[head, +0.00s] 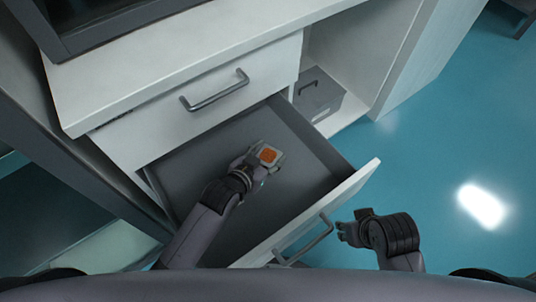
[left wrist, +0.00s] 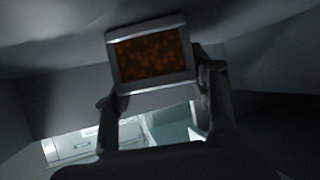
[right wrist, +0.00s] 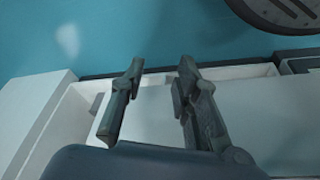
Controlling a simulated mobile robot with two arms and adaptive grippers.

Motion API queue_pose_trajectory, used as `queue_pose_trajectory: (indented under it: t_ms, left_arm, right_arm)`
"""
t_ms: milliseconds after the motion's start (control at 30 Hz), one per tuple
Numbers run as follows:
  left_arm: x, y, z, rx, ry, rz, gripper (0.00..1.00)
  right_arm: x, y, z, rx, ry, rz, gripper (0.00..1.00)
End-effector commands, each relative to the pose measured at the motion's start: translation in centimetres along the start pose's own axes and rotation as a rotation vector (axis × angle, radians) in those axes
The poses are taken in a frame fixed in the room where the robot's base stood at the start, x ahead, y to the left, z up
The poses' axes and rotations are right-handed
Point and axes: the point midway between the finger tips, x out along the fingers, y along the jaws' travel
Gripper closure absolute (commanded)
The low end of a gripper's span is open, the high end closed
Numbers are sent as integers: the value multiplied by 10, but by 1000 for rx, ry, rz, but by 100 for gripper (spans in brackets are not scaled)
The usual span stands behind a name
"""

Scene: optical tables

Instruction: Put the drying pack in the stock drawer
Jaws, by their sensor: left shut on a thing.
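The drying pack (head: 268,154) is a small pale-framed square with an orange beaded window. My left gripper (head: 256,160) is shut on it and holds it over the inside of the open drawer (head: 300,128). In the left wrist view the pack (left wrist: 150,55) sits between the two fingers (left wrist: 160,95), with the dark drawer walls around it. Whether the pack touches the drawer floor is unclear. My right gripper (head: 350,228) is outside the drawer, near the front handle (head: 305,243). In the right wrist view its fingers (right wrist: 158,85) are apart with nothing between them.
A closed drawer with a handle (head: 215,92) is above the open one. A grey box (head: 318,92) stands in the open shelf space at the right. The white worktop (head: 190,45) is above, with a dark-framed device on it. Blue floor (head: 430,150) is clear at the right.

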Motion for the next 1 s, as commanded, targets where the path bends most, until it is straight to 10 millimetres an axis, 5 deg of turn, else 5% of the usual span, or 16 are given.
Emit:
queue_pose_trajectory:
  t_ms: [67,100,400,800,1000]
  left_arm:
    - [1,0,1,0,1,0,81]
    - [2,0,3,0,-1,0,48]
    - [1,0,2,0,0,0,29]
    - [-4,0,0,0,-1,0,29]
    - [-31,0,-2,0,-2,-1,29]
  right_arm:
    - [0,0,0,0,1,0,71]
    - [-1,0,0,0,2,0,71]
    - [-2,0,-1,0,3,1,71]
    - [-3,0,-2,0,8,0,71]
    - [31,-2,4,-2,-23,-4,71]
